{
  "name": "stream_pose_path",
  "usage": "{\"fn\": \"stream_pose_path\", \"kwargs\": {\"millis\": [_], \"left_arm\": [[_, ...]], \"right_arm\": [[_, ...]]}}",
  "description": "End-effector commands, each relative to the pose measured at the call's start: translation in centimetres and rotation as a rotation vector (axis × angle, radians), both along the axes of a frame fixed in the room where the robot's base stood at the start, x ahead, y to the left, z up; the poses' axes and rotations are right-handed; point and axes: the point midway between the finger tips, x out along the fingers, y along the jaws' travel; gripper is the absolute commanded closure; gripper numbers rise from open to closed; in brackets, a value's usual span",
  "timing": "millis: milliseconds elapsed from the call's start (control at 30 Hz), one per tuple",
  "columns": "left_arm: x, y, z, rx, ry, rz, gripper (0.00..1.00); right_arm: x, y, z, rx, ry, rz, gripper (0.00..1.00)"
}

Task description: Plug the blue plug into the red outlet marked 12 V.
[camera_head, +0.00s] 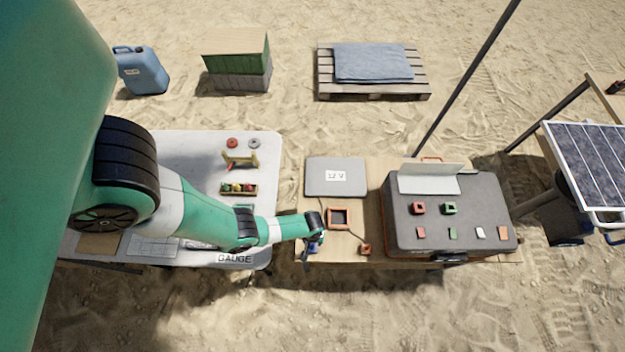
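My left gripper (309,254) points down at the front left corner of the wooden table. A small blue thing (314,246), which looks like the blue plug, is right at its fingers, partly hidden; I cannot tell whether the fingers hold it. A red square outlet (418,208) is on top of the grey case at the right, well to the right of my gripper. A green outlet (449,208) sits beside it. Any marking at the outlets is too small to read. My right gripper is not in view.
A grey slab (322,187) with a white label lies behind my gripper. Several coloured tiles lie on the case's front. A raised pale panel (428,182) stands behind the outlets.

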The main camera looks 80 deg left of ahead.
Motion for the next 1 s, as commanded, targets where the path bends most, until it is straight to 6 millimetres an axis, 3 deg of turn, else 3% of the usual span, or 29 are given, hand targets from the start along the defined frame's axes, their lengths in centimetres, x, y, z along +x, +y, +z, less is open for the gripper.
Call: {"fn": "stream_pose_path", "kwargs": {"millis": [33, 333, 633, 900, 1000], "left_arm": [[0.0, 0.0, -1.9, 0.000, -0.001, -0.001, 0.45], [0.1, 0.0, -2.7, 0.001, -0.001, -0.001, 0.45], [-0.1, -0.1, -7.4, 0.001, -0.001, -0.002, 0.45], [0.0, -0.1, -7.4, 0.001, -0.001, -0.001, 0.45], [0.0, -0.1, -7.4, 0.001, -0.001, -0.001, 0.60]], "right_arm": [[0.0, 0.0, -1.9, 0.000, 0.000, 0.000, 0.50], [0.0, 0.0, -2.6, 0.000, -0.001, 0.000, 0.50], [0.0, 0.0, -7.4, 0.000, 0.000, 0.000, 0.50], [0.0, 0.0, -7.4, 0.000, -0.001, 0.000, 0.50], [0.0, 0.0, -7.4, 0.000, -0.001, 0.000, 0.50]]}}
